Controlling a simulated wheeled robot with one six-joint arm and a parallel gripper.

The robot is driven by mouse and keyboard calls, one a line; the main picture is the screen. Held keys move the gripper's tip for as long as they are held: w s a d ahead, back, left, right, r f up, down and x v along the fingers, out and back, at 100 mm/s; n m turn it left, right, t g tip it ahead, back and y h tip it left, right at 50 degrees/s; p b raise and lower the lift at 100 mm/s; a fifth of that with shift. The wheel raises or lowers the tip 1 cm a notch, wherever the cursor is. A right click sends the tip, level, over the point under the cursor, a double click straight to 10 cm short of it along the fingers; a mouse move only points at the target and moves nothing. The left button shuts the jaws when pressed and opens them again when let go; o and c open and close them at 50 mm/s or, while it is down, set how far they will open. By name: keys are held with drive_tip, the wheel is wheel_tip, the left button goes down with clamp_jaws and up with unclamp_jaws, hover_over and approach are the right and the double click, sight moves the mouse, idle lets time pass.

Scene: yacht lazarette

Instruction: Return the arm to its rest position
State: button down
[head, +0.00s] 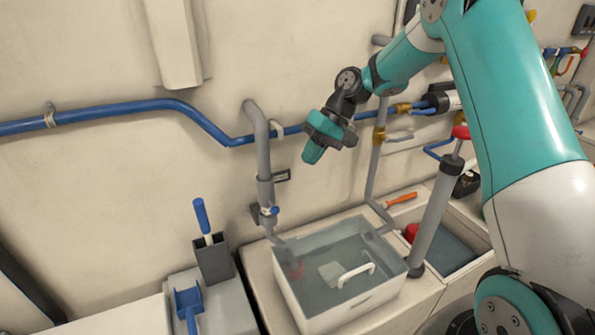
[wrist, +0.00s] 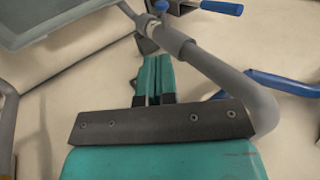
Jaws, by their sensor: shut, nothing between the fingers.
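My gripper (head: 313,152) is in the middle of the head view, raised in the air in front of the cream wall and above the water-filled basin. Its teal fingers point down and to the left. In the wrist view the two teal fingers (wrist: 153,75) lie side by side, shut with nothing between them. My arm reaches in from the right of the head view, bent, with teal and white links. No rest position is marked in either view.
A grey pipe (head: 262,150) and a blue pipe (head: 110,112) run along the wall near my gripper. Below stands a white basin (head: 345,310) of water, with a grey pump cylinder (head: 434,215) at its right. A dark holder (head: 213,257) with a blue-handled tool stands left.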

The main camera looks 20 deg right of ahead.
drive_tip(key=s+a+r+n+h+b, duration=0.1)
drive_tip(key=s+a+r+n, duration=0.1)
drive_tip(key=s+a+r, duration=0.3)
drive_tip(key=s+a+r+n+b, duration=0.1)
drive_tip(key=s+a+r, duration=0.2)
drive_tip(key=s+a, duration=0.35)
drive_tip(key=s+a+f+n+h+b, duration=0.1)
drive_tip(key=s+a+n, duration=0.1)
drive_tip(key=s, duration=1.7)
drive_tip(key=shift+s+a+n+h, duration=0.2)
drive_tip(key=shift+s+n+h, duration=0.1)
drive_tip(key=shift+n, duration=0.6)
drive_tip(key=shift+s, duration=0.1)
